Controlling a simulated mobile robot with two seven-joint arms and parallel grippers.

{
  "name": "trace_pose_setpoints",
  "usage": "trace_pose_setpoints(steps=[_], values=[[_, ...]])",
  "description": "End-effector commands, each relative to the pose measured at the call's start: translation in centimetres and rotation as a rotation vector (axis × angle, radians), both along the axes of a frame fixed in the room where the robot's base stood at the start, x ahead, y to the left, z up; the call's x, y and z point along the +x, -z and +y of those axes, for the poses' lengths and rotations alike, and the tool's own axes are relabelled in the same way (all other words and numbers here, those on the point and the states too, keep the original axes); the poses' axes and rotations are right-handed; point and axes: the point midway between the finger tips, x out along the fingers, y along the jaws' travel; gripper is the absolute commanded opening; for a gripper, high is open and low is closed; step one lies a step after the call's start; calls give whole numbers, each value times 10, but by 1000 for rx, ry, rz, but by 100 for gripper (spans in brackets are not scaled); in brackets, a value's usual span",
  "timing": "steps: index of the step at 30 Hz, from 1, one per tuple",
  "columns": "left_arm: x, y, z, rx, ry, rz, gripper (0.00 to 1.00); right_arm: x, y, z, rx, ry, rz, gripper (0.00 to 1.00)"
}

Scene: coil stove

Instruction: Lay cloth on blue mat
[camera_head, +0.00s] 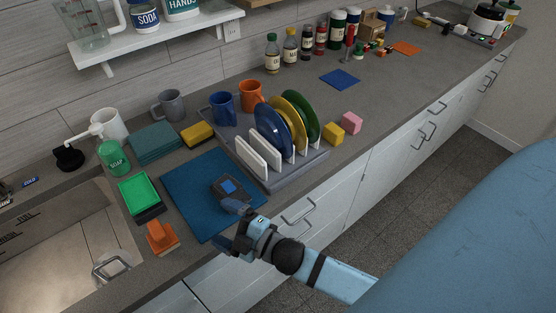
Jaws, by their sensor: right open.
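The blue mat (186,190) lies flat on the grey counter, between the sink and the dish rack. A folded teal cloth (153,141) lies behind the mat near the wall, apart from my gripper. My right gripper (226,224) is over the front edge of the mat, with its fingers spread and nothing visible between them. My left gripper is not in view.
The dish rack (304,165) with plates and mugs stands right of the mat. A green tray (139,194), an orange item (161,237), a soap bottle (113,158) and a yellow sponge (197,134) crowd its left and back. The sink (60,250) is at left.

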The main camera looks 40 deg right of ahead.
Motion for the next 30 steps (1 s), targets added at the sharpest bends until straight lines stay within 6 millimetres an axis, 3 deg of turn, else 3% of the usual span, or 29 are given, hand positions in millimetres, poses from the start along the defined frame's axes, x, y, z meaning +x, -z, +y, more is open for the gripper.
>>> trace_pose_setpoints(steps=[1,3,6,10,20,27,30], values=[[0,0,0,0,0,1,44,-18,29,-15,131,75,190,95],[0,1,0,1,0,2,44,-41,64,-33,297,174,417,95],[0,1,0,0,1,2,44,-78,105,-51,498,301,679,95],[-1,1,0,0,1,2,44,-109,131,-61,647,401,864,95],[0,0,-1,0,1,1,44,-116,136,-63,681,424,906,95],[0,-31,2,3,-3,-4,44,-116,107,-66,680,431,899,95],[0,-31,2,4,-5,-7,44,-116,107,-66,680,431,898,95]])
